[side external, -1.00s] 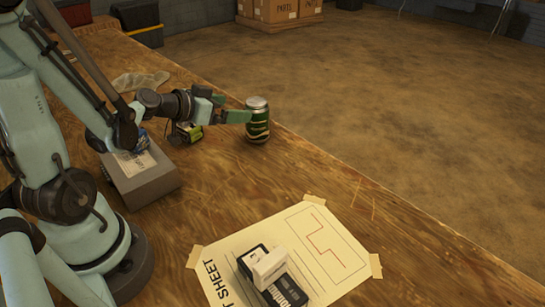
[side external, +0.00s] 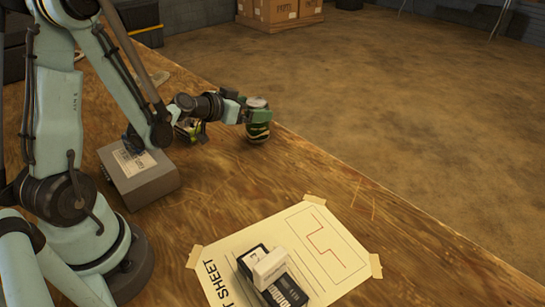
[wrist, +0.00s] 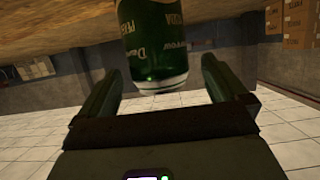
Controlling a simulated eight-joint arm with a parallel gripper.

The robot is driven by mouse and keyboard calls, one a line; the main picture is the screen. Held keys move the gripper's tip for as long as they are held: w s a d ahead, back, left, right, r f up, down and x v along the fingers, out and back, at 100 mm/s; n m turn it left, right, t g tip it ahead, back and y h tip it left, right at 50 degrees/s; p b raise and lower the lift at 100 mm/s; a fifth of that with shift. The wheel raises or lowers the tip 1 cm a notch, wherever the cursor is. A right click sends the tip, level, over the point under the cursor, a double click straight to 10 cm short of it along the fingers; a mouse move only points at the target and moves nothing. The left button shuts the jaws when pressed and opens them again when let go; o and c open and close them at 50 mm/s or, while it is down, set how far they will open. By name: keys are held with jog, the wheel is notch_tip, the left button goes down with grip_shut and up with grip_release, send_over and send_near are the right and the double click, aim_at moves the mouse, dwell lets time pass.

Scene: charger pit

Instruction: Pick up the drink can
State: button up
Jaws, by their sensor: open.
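The green drink can (side external: 258,131) with a silver top stands upright near the table's far edge. The near finger hides part of the can there.
A grey box (side external: 147,181) sits by my arm, and a small green-and-black object (side external: 190,130) is left of the can. A taped paper sheet (side external: 225,260) carries a black-and-white item (side external: 268,268). The table edge is close behind the can.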

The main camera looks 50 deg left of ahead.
jog(key=shift+x, duration=2.15)
jog(key=c, duration=1.3)
